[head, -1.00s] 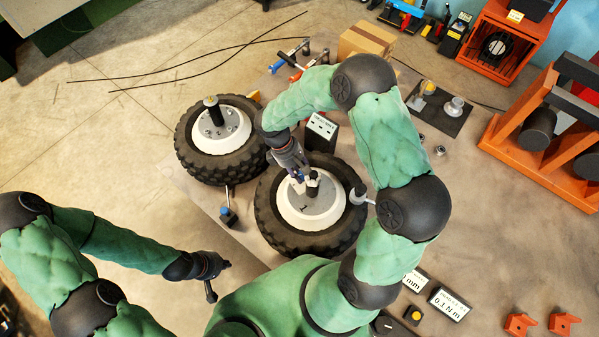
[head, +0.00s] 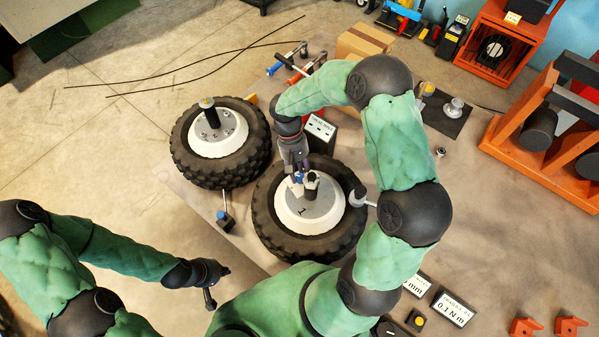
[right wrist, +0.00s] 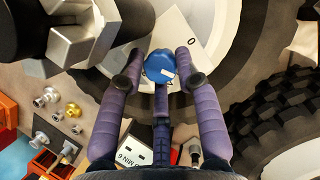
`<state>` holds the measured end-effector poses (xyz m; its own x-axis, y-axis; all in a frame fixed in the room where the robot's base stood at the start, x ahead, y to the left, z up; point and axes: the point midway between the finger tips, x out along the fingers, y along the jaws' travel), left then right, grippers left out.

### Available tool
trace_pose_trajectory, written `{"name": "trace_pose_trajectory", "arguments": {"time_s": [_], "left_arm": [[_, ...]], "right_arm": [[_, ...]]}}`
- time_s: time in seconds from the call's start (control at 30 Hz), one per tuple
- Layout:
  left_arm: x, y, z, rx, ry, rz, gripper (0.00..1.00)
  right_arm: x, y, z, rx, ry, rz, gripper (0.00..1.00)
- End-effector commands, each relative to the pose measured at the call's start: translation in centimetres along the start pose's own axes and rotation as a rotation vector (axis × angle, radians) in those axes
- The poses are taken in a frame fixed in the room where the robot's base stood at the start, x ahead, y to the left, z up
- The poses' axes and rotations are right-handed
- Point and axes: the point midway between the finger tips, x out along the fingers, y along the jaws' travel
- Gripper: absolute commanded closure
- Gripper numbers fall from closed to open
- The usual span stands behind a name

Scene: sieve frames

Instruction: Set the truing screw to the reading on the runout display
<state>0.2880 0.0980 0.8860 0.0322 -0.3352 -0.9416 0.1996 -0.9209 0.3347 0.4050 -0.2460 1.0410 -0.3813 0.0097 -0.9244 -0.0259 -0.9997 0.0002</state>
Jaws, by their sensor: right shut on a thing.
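The near wheel (head: 263,228) lies flat, a knobbly black tyre around a white hub plate (head: 318,212) marked 1. A dark-topped post stands at its centre. My right gripper (head: 298,182) reaches down over the hub beside the post. In the right wrist view its purple fingers are closed around a blue round knob (right wrist: 158,66), apparently the truing screw head. A white mark shows on the knob. A display reading mm (head: 417,283) is partly hidden by my arm, so its number cannot be read. My left gripper (head: 210,299) hangs at the lower left, away from the wheels.
A second wheel (head: 178,150) lies behind left. A round-ended probe (head: 358,197) stands at the near tyre's right side. A display (head: 452,306) reads 0.1 N m. A labelled box (head: 320,128) stands behind the near wheel. Orange racks (head: 540,165) stand at right.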

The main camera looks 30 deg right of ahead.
Motion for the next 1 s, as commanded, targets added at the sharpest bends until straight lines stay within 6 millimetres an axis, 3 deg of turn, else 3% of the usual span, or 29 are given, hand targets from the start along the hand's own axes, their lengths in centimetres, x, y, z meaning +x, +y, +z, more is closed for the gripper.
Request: {"name": "trace_pose_trajectory", "arguments": {"time_s": [0.57,0.6,0.63,0.67,1.0], "left_arm": [[0.07,-0.03,-0.01,0.000,0.000,0.000,1.00],[0.07,-0.03,0.00,0.000,0.000,0.000,1.00],[0.07,-0.03,0.00,0.000,0.000,0.000,1.00],[0.08,-0.03,0.00,0.000,0.000,0.000,1.00],[0.07,-0.02,0.00,0.000,0.000,0.000,1.00]], "right_arm": [[0.60,-0.29,0.55,0.025,-0.021,-0.014,0.99],[0.61,-0.29,0.55,0.025,-0.021,-0.014,0.58],[0.61,-0.29,0.54,0.024,-0.021,-0.014,0.49],[0.60,-0.29,0.53,0.025,-0.021,-0.014,0.46],[0.37,-0.23,0.38,0.026,-0.014,-0.014,0.46]]}}
